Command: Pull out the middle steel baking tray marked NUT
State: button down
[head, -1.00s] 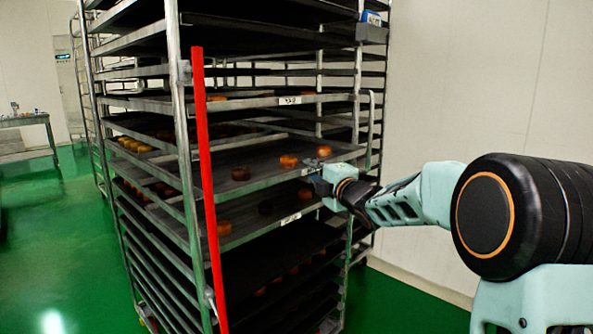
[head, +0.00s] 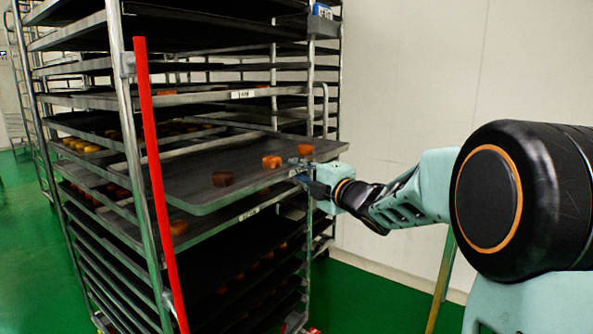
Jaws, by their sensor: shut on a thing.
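The middle steel baking tray (head: 188,193) juts out of the front of the rack, at mid height in the head view. Several orange and brown pastries (head: 271,162) sit on it. My gripper (head: 302,171) is shut on the tray's front edge, near its right corner. The fingers are small in the picture and partly hidden by the gripper body. I cannot read the mark on this tray's front edge.
The metal rack (head: 125,130) has a red upright bar (head: 155,160) at its front left. A white wall stands on the right. Green floor (head: 28,240) is open at the left.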

jog(key=c, duration=1.8)
grip_release()
jog(key=shift+o, duration=0.2)
jog(key=v, duration=1.2)
jog(key=shift+r, duration=0.1)
